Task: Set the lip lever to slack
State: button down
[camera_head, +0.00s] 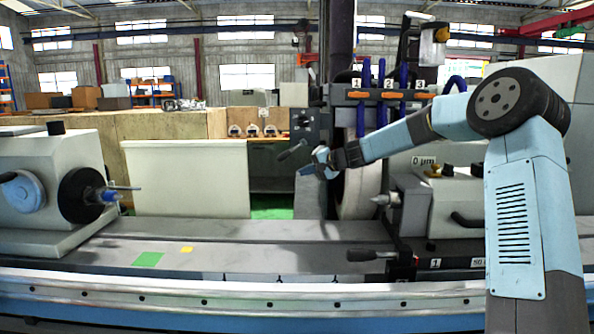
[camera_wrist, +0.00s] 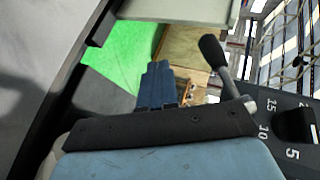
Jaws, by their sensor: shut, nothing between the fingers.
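A lever with a black grip (camera_wrist: 212,50) and a grey metal rod shows in the wrist view. It rises from a dark panel and leans up and to the left. In the head view a dark lever (camera_head: 292,150) sticks out to the left of the upright control panel (camera_head: 304,126). I see no lip or slack marking, so I cannot tell if this is the lip lever. My gripper (camera_wrist: 158,66) is shut and empty, left of the grip in the wrist view, with a visible gap. In the head view my gripper (camera_head: 308,170) is just below and right of the lever.
A black knob (camera_wrist: 295,125) sits by the numbers 15, 10 and 5. The grinding wheel (camera_head: 359,190) is close behind my gripper. Another black-handled lever (camera_head: 370,255) is low by the label 1. The tailstock (camera_head: 440,205) stands at right, the workhead (camera_head: 45,190) at left.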

jog(key=shift+d+f+v, duration=0.1)
jog(key=shift+f+v, duration=0.1)
jog(key=shift+v, duration=0.75)
jog(key=shift+d+f+v, duration=0.1)
jog(key=shift+f+v, duration=0.1)
jog(key=shift+v, duration=0.8)
jog(key=shift+d+f+v, duration=0.1)
jog(key=shift+f+v, duration=0.1)
jog(key=shift+v, duration=0.75)
jog(key=shift+s, duration=0.1)
jog(key=s+n+g+h, duration=0.2)
jog(key=s+n+h, duration=0.25)
jog(key=s, duration=1.25)
jog(key=s+d+h, duration=0.2)
jog(key=s+d, duration=0.3)
jog(key=s, duration=0.6)
jog(key=s+d+h, duration=0.2)
jog(key=s+d, duration=0.4)
jog(key=s, duration=0.5)
jog(key=s+d+h, duration=0.2)
jog(key=s+d, duration=0.3)
jog(key=s, duration=0.7)
jog(key=shift+r, duration=0.45)
jog(key=c, duration=1.9)
grip_release()
jog(key=shift+s+d+h, duration=0.1)
jog(key=shift+d+h, duration=0.05)
jog(key=shift+h, duration=0.1)
